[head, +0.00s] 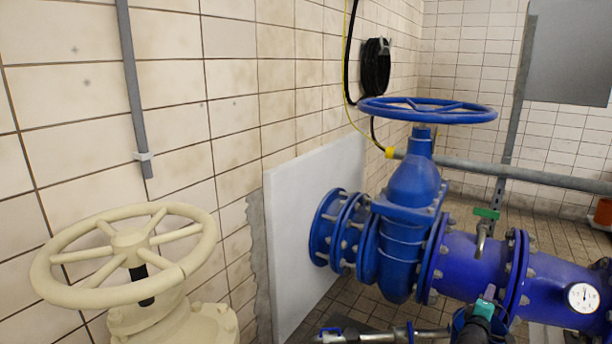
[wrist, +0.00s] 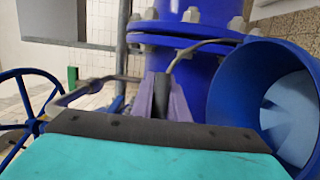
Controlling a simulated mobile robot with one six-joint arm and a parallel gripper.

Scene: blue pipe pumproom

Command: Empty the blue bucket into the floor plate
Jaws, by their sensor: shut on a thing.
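In the wrist view, the blue bucket (wrist: 230,88) fills the right side, with its open mouth turned partly toward the camera. A pale blue surface (wrist: 290,118) shows inside; I cannot tell whether it is water or the bucket's bottom. My gripper (wrist: 166,98) is shut on the bucket's thin grey wire handle (wrist: 205,42), left of the bucket. In the head view, my gripper (head: 484,309) shows small at the bottom, beside a blue rim that looks like the bucket's, mostly hidden and cut off. I cannot make out the floor plate in either view.
A large blue valve with a handwheel (head: 428,110) and a flanged blue pipe (head: 475,262) stand close by. A cream handwheel (head: 130,250) is at front left. A pressure gauge (head: 583,297) sits at right. Tiled floor (head: 545,232) shows behind the pipe.

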